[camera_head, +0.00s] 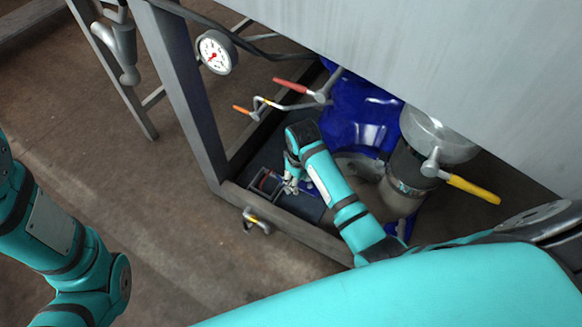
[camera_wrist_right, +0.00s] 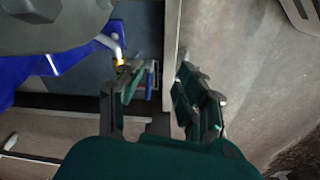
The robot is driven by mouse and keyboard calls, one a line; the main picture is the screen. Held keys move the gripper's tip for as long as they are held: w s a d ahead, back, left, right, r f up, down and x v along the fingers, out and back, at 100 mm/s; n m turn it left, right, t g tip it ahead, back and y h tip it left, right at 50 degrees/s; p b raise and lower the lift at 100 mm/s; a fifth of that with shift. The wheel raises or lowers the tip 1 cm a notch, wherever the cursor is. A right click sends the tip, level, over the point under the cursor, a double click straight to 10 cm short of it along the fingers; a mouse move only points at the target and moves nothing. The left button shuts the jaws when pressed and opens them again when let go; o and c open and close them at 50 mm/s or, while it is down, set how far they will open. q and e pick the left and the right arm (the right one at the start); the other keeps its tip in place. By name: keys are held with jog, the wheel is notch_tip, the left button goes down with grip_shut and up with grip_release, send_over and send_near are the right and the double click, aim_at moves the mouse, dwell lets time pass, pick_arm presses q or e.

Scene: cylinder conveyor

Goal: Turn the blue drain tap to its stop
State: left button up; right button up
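My right gripper (camera_head: 289,187) reaches down inside the frame of the metal stand, beside the dark blue vessel. In the right wrist view the right gripper (camera_wrist_right: 158,98) has its two fingers spread well apart, with nothing held between them. A small narrow blue piece (camera_wrist_right: 149,84), likely the blue drain tap's handle, shows in the gap, nearer the left finger. I cannot tell whether it touches that finger. The tap's body is mostly hidden by the gripper and frame. My left arm is at the left edge in the head view; its gripper is out of view.
Around the stand are a red lever (camera_head: 292,85), an orange lever (camera_head: 243,110), a yellow lever (camera_head: 473,189) and a small yellow-handled tap (camera_head: 256,220). A dial gauge (camera_head: 215,52) hangs at the upper left. The frame's lower beam (camera_head: 285,222) runs close to my right gripper.

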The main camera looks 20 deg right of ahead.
jog(key=s+r+m+t, duration=0.1)
jog(key=s+r+t, duration=0.25)
jog(key=s, duration=0.55)
jog(key=w+a+r+t+y+b, duration=0.1)
jog(key=a+r+t, duration=0.1)
jog(key=r+t, duration=0.2)
jog(key=w+a+r+t+y+b, duration=0.1)
jog(key=w+a+r+t, duration=0.1)
jog(key=r, duration=0.7)
jog(key=shift+a+m+t+y+b, duration=0.3)
jog(key=shift+a+t+y+b, duration=0.15)
jog(key=shift+t, duration=0.8)
